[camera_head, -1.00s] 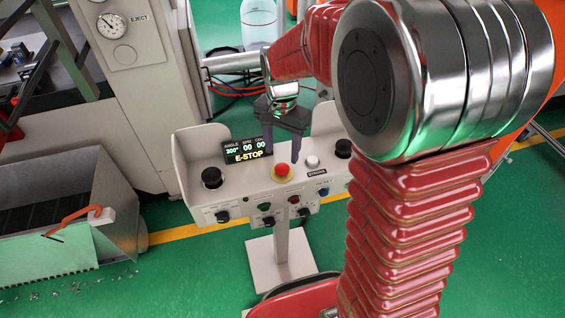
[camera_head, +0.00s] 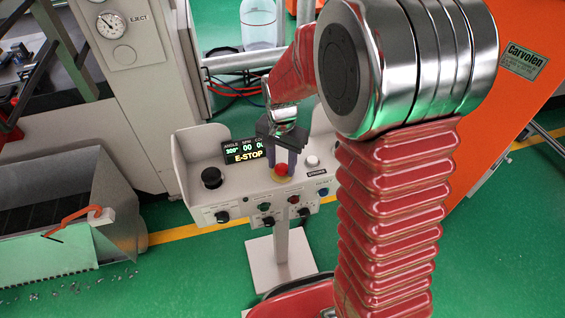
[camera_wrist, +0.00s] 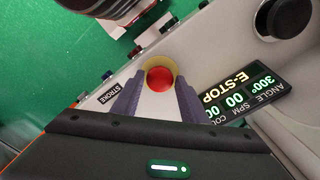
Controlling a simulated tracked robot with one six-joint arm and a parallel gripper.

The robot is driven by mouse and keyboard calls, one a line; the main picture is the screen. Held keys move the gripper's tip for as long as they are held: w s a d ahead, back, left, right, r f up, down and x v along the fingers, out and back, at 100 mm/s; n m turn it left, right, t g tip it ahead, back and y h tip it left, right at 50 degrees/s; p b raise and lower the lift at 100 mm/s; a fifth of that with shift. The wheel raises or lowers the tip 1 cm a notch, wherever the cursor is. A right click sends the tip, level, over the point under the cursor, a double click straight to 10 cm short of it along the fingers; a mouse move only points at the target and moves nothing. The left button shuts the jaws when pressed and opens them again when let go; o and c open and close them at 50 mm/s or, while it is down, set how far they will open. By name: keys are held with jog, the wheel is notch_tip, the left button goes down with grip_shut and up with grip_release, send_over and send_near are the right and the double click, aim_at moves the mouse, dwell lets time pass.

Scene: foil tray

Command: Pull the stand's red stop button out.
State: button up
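The red stop button (camera_head: 281,169) sits on a yellow disc on the top panel of the grey control stand (camera_head: 225,207). It also shows in the wrist view (camera_wrist: 160,78), centred between my fingertips. My gripper (camera_head: 285,166) points down over the button; in the wrist view the gripper (camera_wrist: 158,88) has one dark finger on each side of it. Small gaps seem to show between the fingers and the button, so the gripper looks open. Whether the tips touch the panel cannot be told. The display (camera_head: 244,151) reads E-STOP.
A black knob (camera_head: 212,177) stands on the panel's left and a white button (camera_head: 312,161) just right of the red one. Several knobs line the front face. The stand's side walls rise left and right. A grey bin (camera_head: 75,205) stands at left.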

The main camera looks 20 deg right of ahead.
aim_at(281, 167)
grip_shut()
jog(key=shift+r, duration=0.7)
jog(key=shift+o, duration=1.8)
grip_release()
notch_tip(281, 167, up, 14)
jog(key=shift+f, duration=0.15)
jog(key=shift+w, duration=0.1)
